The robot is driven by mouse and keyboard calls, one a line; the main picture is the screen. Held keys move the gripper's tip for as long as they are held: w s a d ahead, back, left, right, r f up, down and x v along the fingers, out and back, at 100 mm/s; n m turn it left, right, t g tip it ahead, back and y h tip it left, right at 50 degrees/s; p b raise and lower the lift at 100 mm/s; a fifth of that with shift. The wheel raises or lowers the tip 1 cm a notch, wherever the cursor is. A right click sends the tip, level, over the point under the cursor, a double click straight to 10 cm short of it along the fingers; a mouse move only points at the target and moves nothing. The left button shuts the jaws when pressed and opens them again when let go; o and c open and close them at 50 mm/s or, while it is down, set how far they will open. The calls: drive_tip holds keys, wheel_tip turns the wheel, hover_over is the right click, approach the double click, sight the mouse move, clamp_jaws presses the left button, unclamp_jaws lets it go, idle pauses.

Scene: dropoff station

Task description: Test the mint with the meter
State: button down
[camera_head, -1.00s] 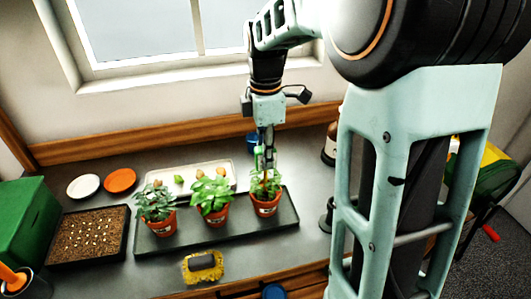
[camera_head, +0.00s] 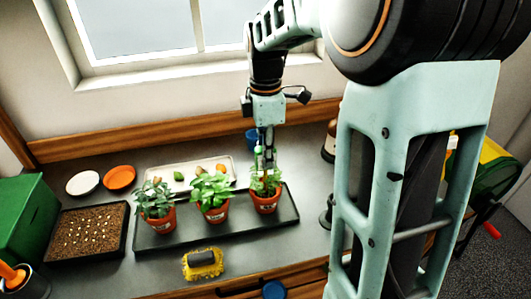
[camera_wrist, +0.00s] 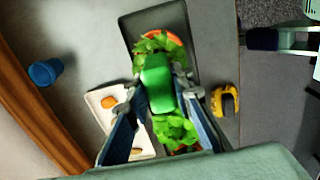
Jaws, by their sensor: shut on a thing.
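Three leafy green plants in terracotta pots stand in a row on a dark tray (camera_head: 180,242): a left plant (camera_head: 157,198), a middle plant (camera_head: 211,190) and a right plant (camera_head: 265,180). The pot labels are too small to read, so I cannot tell which is the mint. My gripper (camera_head: 266,148) points down over the right plant. In the wrist view, my gripper (camera_wrist: 157,88) is shut on a green block, the meter (camera_wrist: 156,76), with leaves around it. The meter's lower end is hidden, so I cannot tell whether it touches the soil.
Behind the tray lies a pale tray (camera_head: 160,172) with small items. A seed tray (camera_head: 85,234) and a green box (camera_head: 22,215) are at left. A yellow-edged brush (camera_head: 203,264) lies in front. A blue cup (camera_head: 251,136) and brown bottle (camera_head: 329,147) stand behind and right.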

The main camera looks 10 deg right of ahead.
drive_tip(key=shift+f, duration=0.2)
drive_tip(key=shift+f, duration=0.35)
drive_tip(key=shift+f+b, duration=0.25)
drive_tip(key=shift+b, duration=0.15)
drive_tip(key=shift+f, duration=0.4)
drive_tip(key=shift+f+b, duration=0.2)
drive_tip(key=shift+b, duration=0.1)
idle(0.3)
drive_tip(key=shift+f, duration=0.35)
idle(1.6)
drive_tip(key=c, duration=1.6)
unclamp_jaws()
